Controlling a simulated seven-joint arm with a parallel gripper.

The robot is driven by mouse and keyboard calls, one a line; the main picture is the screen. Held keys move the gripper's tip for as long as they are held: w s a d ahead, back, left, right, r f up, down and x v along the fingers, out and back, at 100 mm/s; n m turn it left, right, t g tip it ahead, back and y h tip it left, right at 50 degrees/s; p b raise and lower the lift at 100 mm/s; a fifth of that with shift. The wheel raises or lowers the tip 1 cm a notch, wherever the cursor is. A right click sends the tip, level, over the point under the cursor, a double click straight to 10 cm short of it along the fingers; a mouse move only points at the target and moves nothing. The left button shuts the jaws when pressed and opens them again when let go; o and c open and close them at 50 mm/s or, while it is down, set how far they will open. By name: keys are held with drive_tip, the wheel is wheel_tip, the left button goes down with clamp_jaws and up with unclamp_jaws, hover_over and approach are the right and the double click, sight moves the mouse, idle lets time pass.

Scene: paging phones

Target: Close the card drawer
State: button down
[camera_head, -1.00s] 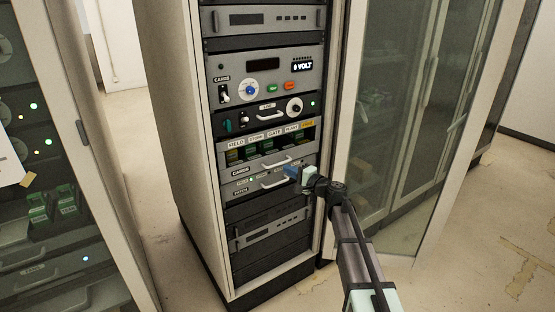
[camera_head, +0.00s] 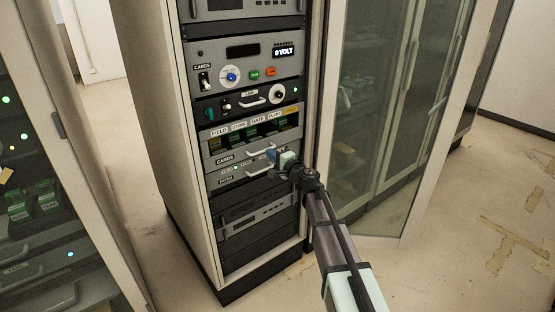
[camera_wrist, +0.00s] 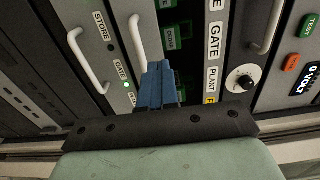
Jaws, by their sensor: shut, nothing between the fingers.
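The card drawer (camera_head: 240,156) is a light grey front with a CARDS label and a white bar handle, midway down the rack. Green cards (camera_head: 250,132) stand in the recess above it, under labels such as FIELD, GATE and PLANT. Its handle (camera_wrist: 138,42) shows in the wrist view beside my fingers. My gripper (camera_head: 271,156) has its blue fingers shut and empty, at the right part of the drawer front. In the wrist view the fingers (camera_wrist: 158,82) overlap the drawer area; I cannot tell whether they touch it. How far the drawer stands out is unclear.
A second panel with its own handle (camera_head: 258,169) lies just below. A panel with a dial (camera_head: 278,92) and a VOLT display panel (camera_head: 247,60) are above. A glass-doored cabinet (camera_head: 365,130) stands close on the right, another on the left. Floor in front is clear.

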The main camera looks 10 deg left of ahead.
sight(255, 142)
drive_tip(key=x, duration=0.8)
drive_tip(key=shift+w+a, duration=0.1)
